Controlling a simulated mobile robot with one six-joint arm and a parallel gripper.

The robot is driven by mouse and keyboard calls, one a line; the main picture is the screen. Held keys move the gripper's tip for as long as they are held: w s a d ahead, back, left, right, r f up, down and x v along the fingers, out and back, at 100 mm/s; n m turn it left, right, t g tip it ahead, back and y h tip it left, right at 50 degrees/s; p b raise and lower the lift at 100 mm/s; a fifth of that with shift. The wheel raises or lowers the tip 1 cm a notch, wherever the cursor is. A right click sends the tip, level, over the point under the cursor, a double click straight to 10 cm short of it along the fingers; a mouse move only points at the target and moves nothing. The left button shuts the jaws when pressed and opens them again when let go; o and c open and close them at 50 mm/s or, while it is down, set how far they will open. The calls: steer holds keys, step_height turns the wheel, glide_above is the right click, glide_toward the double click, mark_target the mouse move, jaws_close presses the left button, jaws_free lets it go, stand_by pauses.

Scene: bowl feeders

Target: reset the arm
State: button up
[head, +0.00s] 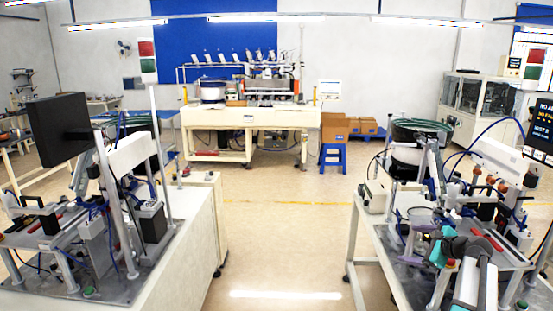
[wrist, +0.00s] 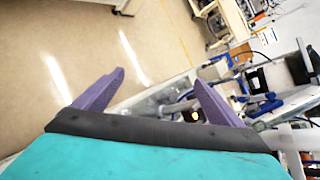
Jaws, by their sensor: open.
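My arm reaches in from the lower right of the head view, with teal joints and pale grey links. My gripper (head: 413,243) is at its end, in front of the right-hand workbench machine in that view. In the wrist view, the two purple fingers of my gripper (wrist: 158,80) are spread wide apart. Nothing is held between them, and floor and a bench edge show beyond. The exact gap between the gripper and the machine parts cannot be told.
The right bench (head: 352,225) is crowded with posts, cables and fixtures near my arm. A left bench (head: 190,235) carries another machine and a dark monitor (head: 59,128). Cardboard boxes (head: 335,127) stand at the back. The floor aisle (head: 285,240) between the benches is clear.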

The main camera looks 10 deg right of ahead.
steer(key=s+a+f+n+g, duration=0.1)
steer(key=a+f+n+g, duration=0.1)
steer(key=a+f+n, duration=0.5)
steer(key=a+f+n+g+y, duration=0.15)
steer(key=a+f, duration=0.35)
steer(key=a, duration=0.6)
steer(key=s+a+f+n+g, duration=0.1)
steer(key=a+f+n+g, duration=0.2)
steer(key=a+f, duration=0.5)
steer(key=s+a+f+n+g+h, duration=0.2)
steer(key=s+a+f+n, duration=0.4)
steer(key=a, duration=0.4)
steer(key=s+a+f+n+g+h, duration=0.2)
steer(key=s+a+f+n+g, duration=0.1)
steer(key=s+a+n, duration=0.5)
steer(key=s+a+f+g+b, duration=0.1)
steer(key=s+f+g+b, duration=0.5)
steer(key=s+f, duration=1.9)
step_height(320, 180, down, 3)
steer(key=b, duration=0.4)
steer(key=shift+s+a+f, duration=0.2)
steer(key=shift+s, duration=0.2)
steer(key=shift+d, duration=0.1)
